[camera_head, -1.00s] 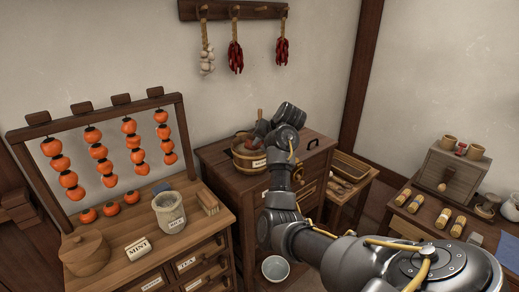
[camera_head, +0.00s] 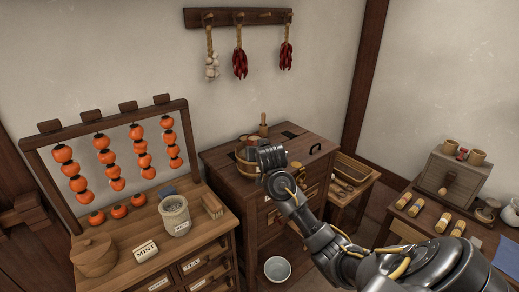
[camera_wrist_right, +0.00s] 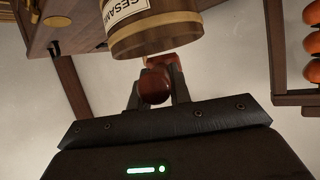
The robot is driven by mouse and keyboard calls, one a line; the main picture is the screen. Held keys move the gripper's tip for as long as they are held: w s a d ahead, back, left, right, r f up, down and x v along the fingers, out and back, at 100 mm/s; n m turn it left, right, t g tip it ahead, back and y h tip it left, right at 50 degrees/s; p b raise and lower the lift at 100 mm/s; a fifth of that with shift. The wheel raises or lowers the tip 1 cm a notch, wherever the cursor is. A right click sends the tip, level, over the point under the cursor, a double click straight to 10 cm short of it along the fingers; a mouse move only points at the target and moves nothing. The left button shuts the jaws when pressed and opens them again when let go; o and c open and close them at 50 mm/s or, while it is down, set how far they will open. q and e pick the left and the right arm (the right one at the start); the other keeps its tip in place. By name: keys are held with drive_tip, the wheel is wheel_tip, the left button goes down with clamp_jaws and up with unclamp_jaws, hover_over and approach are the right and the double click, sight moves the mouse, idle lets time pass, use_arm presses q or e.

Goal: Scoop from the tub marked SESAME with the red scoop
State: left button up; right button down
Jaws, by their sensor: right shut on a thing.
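The wooden tub (camera_head: 242,166) stands on the dark chest, partly hidden by my right gripper (camera_head: 264,156). In the right wrist view the tub (camera_wrist_right: 157,36) fills the top centre, its white label reading SESAME. My right gripper (camera_wrist_right: 157,88) is shut on the red scoop (camera_wrist_right: 154,86), whose rounded red end sits between the fingers. More red shows between it and the tub. The scoop's bowl is hidden, so I cannot tell whether it is inside the tub. My left gripper is not in view.
The dark chest (camera_head: 306,139) has a wooden peg-like thing (camera_head: 263,124) standing behind the tub. The left counter holds a jar (camera_head: 175,215), a MINT block (camera_head: 146,249) and a rack of orange fruit (camera_head: 103,141). A bowl (camera_head: 277,269) sits low in front.

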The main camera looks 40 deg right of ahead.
drive_tip(key=shift+r+p, duration=1.5)
drive_tip(key=shift+r, duration=0.25)
